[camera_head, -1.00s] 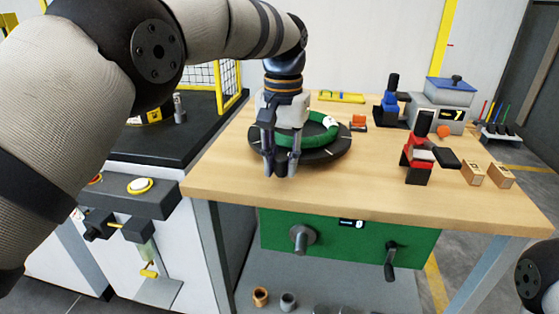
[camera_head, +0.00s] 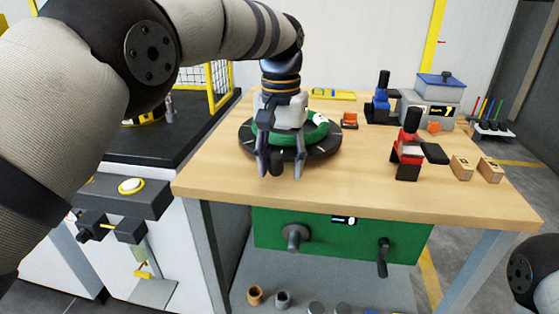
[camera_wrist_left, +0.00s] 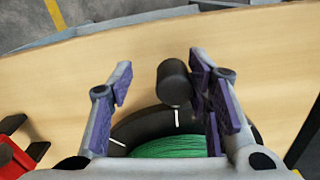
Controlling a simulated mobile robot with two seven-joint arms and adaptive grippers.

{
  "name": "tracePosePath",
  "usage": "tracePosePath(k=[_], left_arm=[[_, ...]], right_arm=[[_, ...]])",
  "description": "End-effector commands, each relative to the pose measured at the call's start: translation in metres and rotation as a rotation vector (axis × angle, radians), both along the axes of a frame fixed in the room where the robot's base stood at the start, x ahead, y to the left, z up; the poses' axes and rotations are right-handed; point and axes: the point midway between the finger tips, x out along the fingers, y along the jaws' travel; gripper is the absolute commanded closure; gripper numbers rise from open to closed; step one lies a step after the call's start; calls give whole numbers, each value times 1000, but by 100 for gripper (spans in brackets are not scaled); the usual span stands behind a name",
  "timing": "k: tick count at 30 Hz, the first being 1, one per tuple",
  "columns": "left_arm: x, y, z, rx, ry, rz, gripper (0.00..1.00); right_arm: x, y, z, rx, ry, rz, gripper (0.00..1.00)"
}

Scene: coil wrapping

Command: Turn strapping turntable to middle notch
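The strapping turntable (camera_head: 325,150) is a black disc with pale marks on the wooden workbench (camera_head: 385,190). A green coil (camera_head: 315,134) lies on it. The turntable's black knob (camera_head: 276,163) is at its near edge; it also shows in the left wrist view (camera_wrist_left: 172,82), beside a white mark on the disc. My left gripper (camera_head: 280,169) is above the near edge with its fingers spread on either side of the knob. In the left wrist view the gripper (camera_wrist_left: 163,85) is open, with the knob nearer the right finger; contact cannot be told. My right gripper is not in view.
A red-and-black tool (camera_head: 408,148) stands right of the turntable, with small wooden blocks (camera_head: 475,168) beyond it. A grey device with a blue lid (camera_head: 436,97) and an orange item (camera_head: 349,120) stand behind. The bench front is clear.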

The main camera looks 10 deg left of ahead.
Motion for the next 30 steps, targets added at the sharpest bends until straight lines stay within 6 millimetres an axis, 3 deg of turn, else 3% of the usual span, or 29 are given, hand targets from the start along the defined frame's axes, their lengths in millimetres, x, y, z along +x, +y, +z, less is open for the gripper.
tracePosePath(k=[8,14,18,30], left_arm=[[2,2,9,2,-7,3,55],[2,1,56,0,-9,1,55],[3,0,67,0,-5,0,55],[0,1,76,2,-2,0,55]], right_arm=[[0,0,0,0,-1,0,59],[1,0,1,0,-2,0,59],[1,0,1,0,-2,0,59],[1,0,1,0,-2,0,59]])
